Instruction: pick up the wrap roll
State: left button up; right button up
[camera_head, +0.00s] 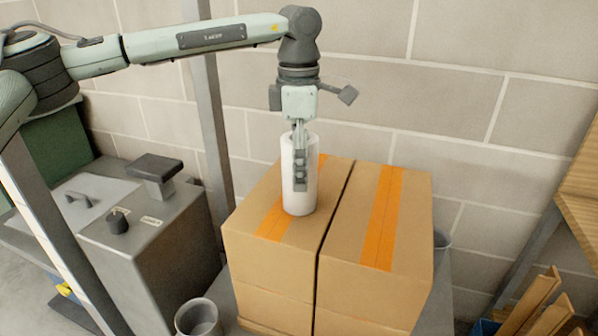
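The white wrap roll (313,178) stands upright on top of the left cardboard box (263,200), near its right edge. My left gripper (300,183) points straight down over the roll from above. One finger lies along the roll's near side; the other finger is hidden, probably by the roll or the near finger. I cannot tell whether the fingers press on the roll or stand a little apart from it. The roll's base appears to rest on the box top. My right gripper is out of view.
A second taped box (375,220) stands close on the right. A grey machine (140,230) with a knob and handle is at left, beside a metal post (211,130). A grey cup (198,318) is at the front. A block wall is behind; wooden boards (535,305) are at right.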

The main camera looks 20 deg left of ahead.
pick_arm(q)
jog(key=shift+f, duration=0.15)
jog(key=c, duration=1.5)
jog(key=shift+r, duration=0.2)
jog(key=s+a+r, duration=0.2)
jog(key=a+r, duration=0.1)
jog(key=s+a+r+p, duration=0.1)
jog(key=s+a+r, duration=0.1)
jog(key=a+r, duration=0.1)
jog(key=s+a+r, duration=0.2)
jog(key=a+r, duration=0.2)
jog(key=shift+r, duration=0.35)
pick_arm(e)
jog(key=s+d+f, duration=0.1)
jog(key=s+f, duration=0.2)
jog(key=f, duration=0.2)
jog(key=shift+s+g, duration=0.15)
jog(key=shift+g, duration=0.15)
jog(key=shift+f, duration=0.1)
